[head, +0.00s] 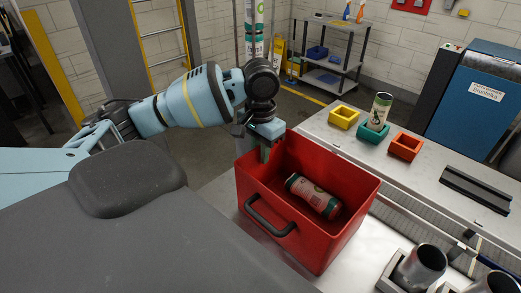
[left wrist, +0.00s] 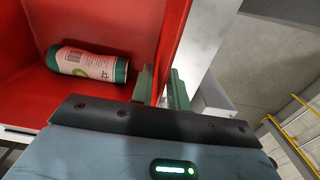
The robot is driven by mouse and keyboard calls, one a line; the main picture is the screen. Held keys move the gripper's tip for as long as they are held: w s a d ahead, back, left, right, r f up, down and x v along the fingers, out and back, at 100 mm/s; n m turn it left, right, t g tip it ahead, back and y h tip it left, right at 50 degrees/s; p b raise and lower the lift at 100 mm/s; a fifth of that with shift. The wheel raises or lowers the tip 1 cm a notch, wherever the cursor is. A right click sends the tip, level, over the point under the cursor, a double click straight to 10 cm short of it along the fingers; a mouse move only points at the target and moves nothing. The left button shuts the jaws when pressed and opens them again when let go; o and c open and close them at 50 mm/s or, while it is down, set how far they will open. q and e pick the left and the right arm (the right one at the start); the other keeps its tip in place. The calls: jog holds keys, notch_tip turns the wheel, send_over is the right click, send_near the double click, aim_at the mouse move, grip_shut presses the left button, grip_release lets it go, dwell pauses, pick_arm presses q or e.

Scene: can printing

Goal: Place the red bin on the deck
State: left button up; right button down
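The red bin (head: 310,225) stands upright at the front left end of a light metal table (head: 375,245), with a dark handle on its near side. One can (head: 314,195), white and green, lies on its side inside; it also shows in the left wrist view (left wrist: 88,63). My left gripper (head: 266,150) is at the bin's back left wall. In the left wrist view its green fingers (left wrist: 162,90) straddle the red wall, one inside and one outside, closed on it with little gap. My right gripper is in neither view. I cannot tell which surface is the deck.
Metal cylinders (head: 420,267) stand at the front right. A blue machine (head: 475,100) is at the back right.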

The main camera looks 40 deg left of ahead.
pick_arm(q)
jog(key=shift+o, duration=0.7)
notch_tip(320, 180, up, 12)
jog(key=shift+r, duration=0.15)
dwell(0.5)
